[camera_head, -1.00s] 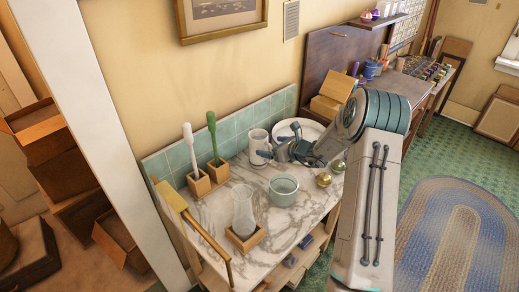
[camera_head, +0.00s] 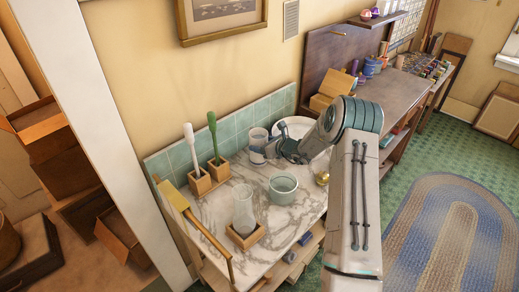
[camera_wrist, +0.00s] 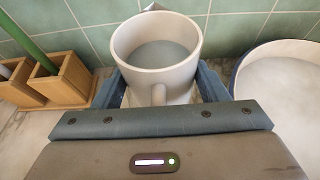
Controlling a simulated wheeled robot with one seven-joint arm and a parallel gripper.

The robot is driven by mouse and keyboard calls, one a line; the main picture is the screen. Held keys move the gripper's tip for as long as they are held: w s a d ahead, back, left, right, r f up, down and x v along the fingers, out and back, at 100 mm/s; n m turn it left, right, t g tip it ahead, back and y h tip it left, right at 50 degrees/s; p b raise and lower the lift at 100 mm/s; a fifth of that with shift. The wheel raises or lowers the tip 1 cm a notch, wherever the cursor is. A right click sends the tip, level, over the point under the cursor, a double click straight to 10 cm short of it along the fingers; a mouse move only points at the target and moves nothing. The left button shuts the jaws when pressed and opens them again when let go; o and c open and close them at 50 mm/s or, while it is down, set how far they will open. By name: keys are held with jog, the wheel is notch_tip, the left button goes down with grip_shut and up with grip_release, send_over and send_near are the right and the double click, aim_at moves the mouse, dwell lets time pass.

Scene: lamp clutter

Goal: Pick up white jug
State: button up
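The white jug (camera_head: 257,138) stands upright on the marble top near the tiled wall. In the wrist view the jug (camera_wrist: 157,65) is centred, its open rim up and its handle towards my gripper. My gripper (camera_head: 272,150) is at the jug, coming from the right in the head view. In the wrist view my gripper (camera_wrist: 160,92) has its blue fingers wide apart, one on each side of the jug's body. Whether the fingers touch the jug cannot be told. The lower part of the jug is partly hidden by the gripper.
A round white dish (camera_head: 297,124) is right of the jug. Wooden holders with a white brush (camera_head: 190,145) and a green brush (camera_head: 213,135) stand to the left. A pale green bowl (camera_head: 283,188), a glass vase (camera_head: 243,212) and a gold ball (camera_head: 322,178) are in front.

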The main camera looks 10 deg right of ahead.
jog(key=shift+r, duration=0.1)
jog(key=c, duration=0.6)
jog(key=shift+w+r, duration=0.1)
jog(key=shift+r, duration=0.05)
jog(key=shift+r+b, duration=0.6)
jog(key=shift+r, duration=1.1)
jog(key=shift+d+r+b, duration=0.3)
jog(key=shift+d+r, duration=0.9)
jog(key=shift+d, duration=0.75)
jog(key=shift+d+r+b, duration=0.25)
jog(key=shift+d+r, duration=1)
jog(key=shift+d, duration=0.65)
jog(key=shift+d+r+b, duration=0.3)
jog(key=shift+d+r, duration=0.9)
jog(key=shift+d, duration=0.75)
